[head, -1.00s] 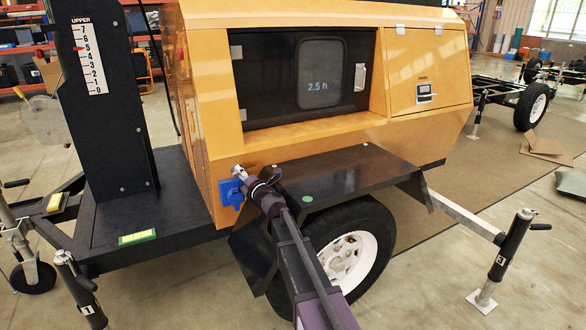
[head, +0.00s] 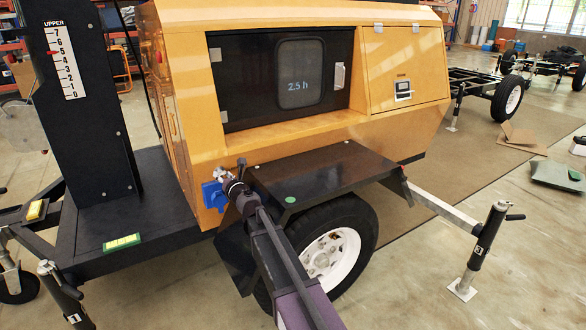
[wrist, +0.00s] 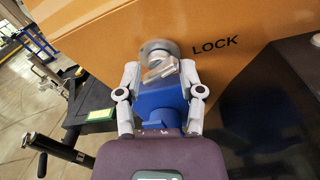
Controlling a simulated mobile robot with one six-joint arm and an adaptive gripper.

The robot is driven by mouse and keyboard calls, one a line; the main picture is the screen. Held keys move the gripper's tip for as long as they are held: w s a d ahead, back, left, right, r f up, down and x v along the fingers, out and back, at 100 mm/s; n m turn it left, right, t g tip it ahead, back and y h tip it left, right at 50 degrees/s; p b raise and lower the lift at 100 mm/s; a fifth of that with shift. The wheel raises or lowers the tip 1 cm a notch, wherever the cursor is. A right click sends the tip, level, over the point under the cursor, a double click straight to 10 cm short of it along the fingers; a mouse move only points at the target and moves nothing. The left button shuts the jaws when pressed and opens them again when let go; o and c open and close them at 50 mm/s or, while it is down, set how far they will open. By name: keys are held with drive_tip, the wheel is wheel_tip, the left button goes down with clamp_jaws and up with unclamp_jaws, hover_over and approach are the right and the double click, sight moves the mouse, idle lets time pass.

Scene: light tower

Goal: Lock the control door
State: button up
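The control door is not labelled; a black door (head: 262,88) with a "2.5 h" window and pale handle (head: 339,75) sits flush in the orange cabinet. A silver round lock (wrist: 160,62) with a raised grip sits beside the word LOCK in the wrist view. My gripper (wrist: 160,71) has one finger on each side of the raised grip; I cannot tell whether they touch it. A blue block (wrist: 160,103) shows between the fingers. In the head view, my gripper (head: 232,178) is at the cabinet's lower left corner, beside the blue block (head: 212,195), hiding the lock.
A black fender (head: 325,172) and wheel (head: 335,258) stand right of my arm. The black mast (head: 80,110) with a scale rises at left. Stabiliser jacks (head: 483,245) stand at the front. Open floor (head: 530,285) lies at right.

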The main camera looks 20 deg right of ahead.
drive_tip(key=n+h, duration=0.1)
drive_tip(key=n, duration=0.1)
drive_tip(key=shift+a+n, duration=0.15)
drive_tip(key=shift+n, duration=0.15)
drive_tip(key=shift+s, duration=0.3)
drive_tip(key=v, duration=1.4)
drive_tip(key=s+d+r+m+g+h+p, duration=0.3)
drive_tip(key=d+r+m+h+p, duration=0.2)
drive_tip(key=m+p, duration=0.5)
drive_tip(key=s+d+r+m+g+h+p, duration=0.4)
drive_tip(key=d+m+p, duration=0.6)
drive_tip(key=m, duration=0.6)
drive_tip(key=shift+s+r+m+g+h+p, duration=0.25)
drive_tip(key=shift+r+h+p, duration=0.45)
drive_tip(key=shift+r, duration=0.35)
drive_tip(key=shift+w+f, duration=0.1)
